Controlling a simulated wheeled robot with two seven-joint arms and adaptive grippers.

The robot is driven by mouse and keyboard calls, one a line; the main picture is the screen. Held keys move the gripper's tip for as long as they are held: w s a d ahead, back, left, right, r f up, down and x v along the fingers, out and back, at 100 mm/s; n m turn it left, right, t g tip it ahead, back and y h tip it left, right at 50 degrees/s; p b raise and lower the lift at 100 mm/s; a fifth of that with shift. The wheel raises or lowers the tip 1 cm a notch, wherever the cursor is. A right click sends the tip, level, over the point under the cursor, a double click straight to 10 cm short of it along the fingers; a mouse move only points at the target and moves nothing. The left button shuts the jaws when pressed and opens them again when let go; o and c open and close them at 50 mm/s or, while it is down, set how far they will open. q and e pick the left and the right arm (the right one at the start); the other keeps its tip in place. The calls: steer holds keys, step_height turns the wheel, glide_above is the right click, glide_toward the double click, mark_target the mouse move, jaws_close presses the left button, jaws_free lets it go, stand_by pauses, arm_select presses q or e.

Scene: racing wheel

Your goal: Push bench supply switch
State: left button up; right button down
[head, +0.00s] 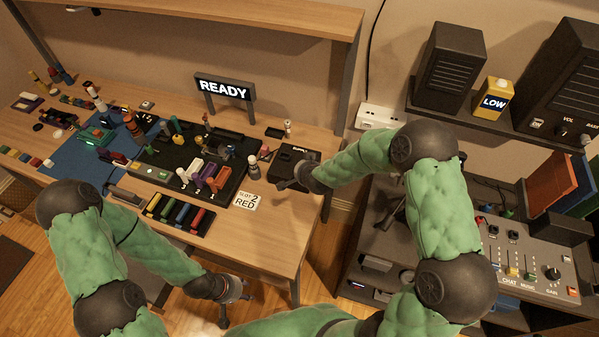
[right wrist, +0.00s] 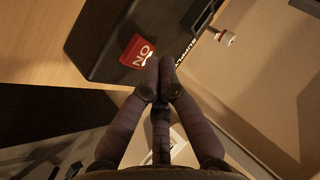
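The bench supply is a black box (head: 292,157) at the right end of the workbench in the head view. It also fills the upper left of the right wrist view (right wrist: 110,35). Its red switch (right wrist: 137,52) bears white lettering that reads ON upside down. My right gripper (right wrist: 165,68) is shut, its fingertips together just beside the switch; I cannot tell if they touch it. In the head view my right gripper (head: 290,182) is at the box's front side, partly hidden by my arm. My left gripper (head: 238,302) is open and empty, below the bench's front edge.
A READY sign (head: 223,88) stands at the back of the bench. A mixer panel (head: 525,258) and speakers stand to the right.

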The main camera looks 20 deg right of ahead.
steer(key=shift+f, duration=0.15)
stand_by(0.4)
steer(key=shift+f+b, duration=0.35)
steer(key=shift+b, duration=0.05)
steer(key=shift+r, duration=0.1)
steer(key=shift+r+p, duration=0.4)
step_height(320, 180, up, 6)
steer(key=p, duration=0.5)
steer(key=shift+r, duration=0.1)
stand_by(0.3)
stand_by(0.4)
